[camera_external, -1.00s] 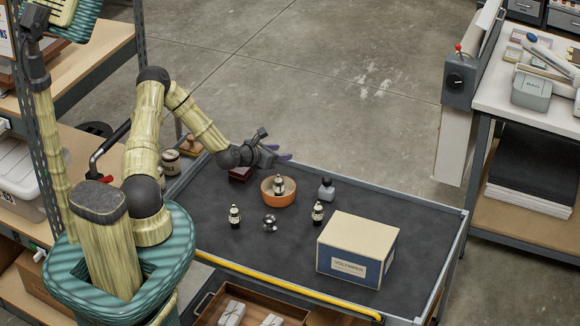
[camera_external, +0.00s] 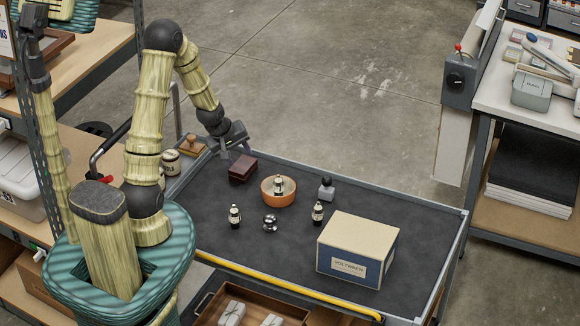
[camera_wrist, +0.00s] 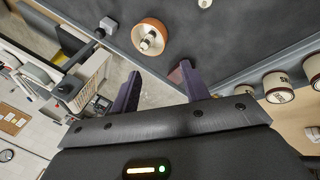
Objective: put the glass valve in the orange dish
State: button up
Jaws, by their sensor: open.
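The orange dish (camera_external: 279,198) sits on the dark top of the cart, and a small dark-topped glass valve (camera_external: 278,184) with a pale band stands inside it. The dish (camera_wrist: 149,36) and the valve in it (camera_wrist: 147,41) also show in the wrist view. Two similar dark pieces with white labels stand outside the dish, one to its left (camera_external: 235,216) and one to its right (camera_external: 317,212). My gripper (camera_external: 236,146) is open and empty, above the cart's far left part, up and left of the dish; its fingers (camera_wrist: 158,78) are apart in the wrist view.
A dark red box (camera_external: 243,168) lies below my gripper. A shiny small object (camera_external: 269,223), a grey-capped bottle (camera_external: 326,189) and a large carton (camera_external: 357,250) stand on the cart. A wooden stamp (camera_external: 191,145) and a jar (camera_external: 171,162) are at the left. The cart's right end is clear.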

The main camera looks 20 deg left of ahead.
jog(key=s+a+r+m+g, duration=0.1)
jog(key=s+a+r+m, duration=0.1)
jog(key=s+r+m, duration=0.2)
jog(key=s+a+r+m+g+y, duration=0.1)
jog(key=s+r+m, duration=0.3)
jog(key=s, duration=0.5)
jog(key=shift+a+r+m+y, duration=0.3)
jog(key=shift+a+m, duration=0.1)
